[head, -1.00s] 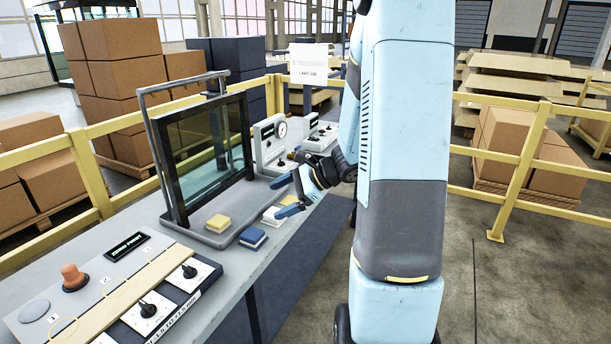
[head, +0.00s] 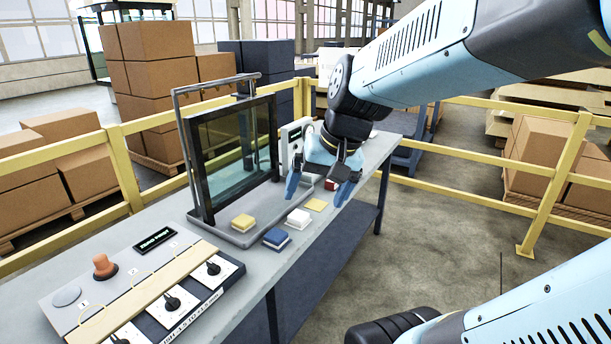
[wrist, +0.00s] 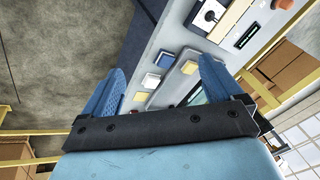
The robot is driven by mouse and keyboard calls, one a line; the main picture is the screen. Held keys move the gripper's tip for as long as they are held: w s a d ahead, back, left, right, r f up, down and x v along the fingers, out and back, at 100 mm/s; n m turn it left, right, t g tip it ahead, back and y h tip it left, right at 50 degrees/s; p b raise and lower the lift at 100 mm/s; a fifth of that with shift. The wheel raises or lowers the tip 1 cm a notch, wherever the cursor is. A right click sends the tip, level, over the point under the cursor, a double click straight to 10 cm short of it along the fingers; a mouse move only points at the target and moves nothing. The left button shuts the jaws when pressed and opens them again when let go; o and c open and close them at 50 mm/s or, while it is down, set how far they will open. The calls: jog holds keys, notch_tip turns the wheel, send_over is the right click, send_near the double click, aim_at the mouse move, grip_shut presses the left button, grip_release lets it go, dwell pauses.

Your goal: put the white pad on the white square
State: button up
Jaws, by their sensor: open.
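The white pad (head: 298,217) lies on the grey bench, just right of the tray under the framed glass panel. A blue pad (head: 277,238) lies nearer the front edge, and a yellow pad (head: 243,222) sits on the tray. A flat yellow square (head: 316,205) lies beyond the white pad. I cannot make out a separate white square. My gripper (head: 320,190) is open and empty above the bench, beyond and above the white pad. In the wrist view, small pads show between its spread blue fingers (wrist: 158,88).
The framed glass panel (head: 235,150) stands upright left of the pads. A control panel with dials (head: 172,302) and an orange knob (head: 104,265) fills the near bench end. Yellow railings (head: 125,170) run behind. A white gauge box (head: 291,135) stands behind my gripper.

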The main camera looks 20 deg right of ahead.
jog(key=shift+s+d+r+n+t+h, duration=0.2)
jog(key=shift+s+r+n+t+h, duration=0.2)
jog(key=shift+s+r+n, duration=0.25)
jog(key=shift+s+d+r+n+t+h, duration=0.25)
jog(key=shift+s+r+n+t+h, duration=0.15)
jog(key=shift+s+r, duration=0.3)
jog(key=shift+s+d+r+n+t+h, duration=0.2)
jog(key=shift+s+r+n+t+h, duration=0.15)
jog(key=shift+s+r+n, duration=0.3)
